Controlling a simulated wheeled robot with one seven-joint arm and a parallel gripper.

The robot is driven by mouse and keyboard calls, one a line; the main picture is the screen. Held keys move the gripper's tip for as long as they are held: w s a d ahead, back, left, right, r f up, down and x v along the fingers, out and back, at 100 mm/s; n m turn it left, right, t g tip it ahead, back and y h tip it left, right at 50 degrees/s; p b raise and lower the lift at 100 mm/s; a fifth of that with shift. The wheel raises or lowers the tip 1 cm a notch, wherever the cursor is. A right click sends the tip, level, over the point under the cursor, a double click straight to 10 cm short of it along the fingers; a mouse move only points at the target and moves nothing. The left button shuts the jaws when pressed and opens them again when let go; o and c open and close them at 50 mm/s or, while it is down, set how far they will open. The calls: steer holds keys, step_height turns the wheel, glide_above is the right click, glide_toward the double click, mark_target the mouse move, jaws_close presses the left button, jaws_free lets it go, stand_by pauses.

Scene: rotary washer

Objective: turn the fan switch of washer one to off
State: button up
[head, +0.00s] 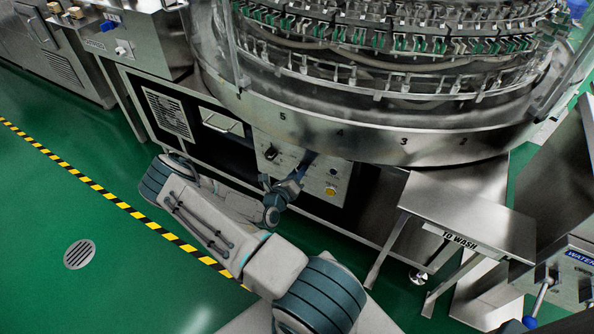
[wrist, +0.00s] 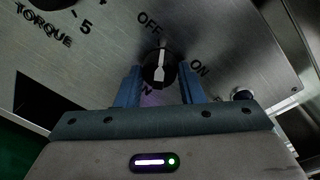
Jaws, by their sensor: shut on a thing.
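The fan switch (wrist: 159,69) is a round black knob with a white pointer line, in the middle of the wrist view. The line stands nearly upright in the picture, its upper end just below and slightly right of the OFF label (wrist: 150,23). The ON label (wrist: 200,68) is to the right of the knob. My gripper (wrist: 160,86) has its two blue fingers on either side of the knob, shut on it. The lettering under the knob is mostly hidden. In the head view my gripper reaches washer one's control panel (head: 322,188) and hides the switch.
A torque dial (wrist: 52,3) is at the upper left of the wrist view, and a small dark button (wrist: 243,94) is right of my fingers. The washer's round steel rim (head: 375,142) overhangs the panel. A steel "TO WASH" table (head: 470,212) stands to the right.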

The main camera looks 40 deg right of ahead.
steer(key=shift+s+f+n+p, duration=0.15)
steer(key=shift+n+p, duration=0.15)
steer(key=shift+n, duration=0.6)
steer(key=o, duration=1)
steer(key=p+v, duration=0.2)
steer(key=v, duration=1.1)
steer(key=shift+s+a, duration=0.1)
steer(key=shift+a, duration=0.3)
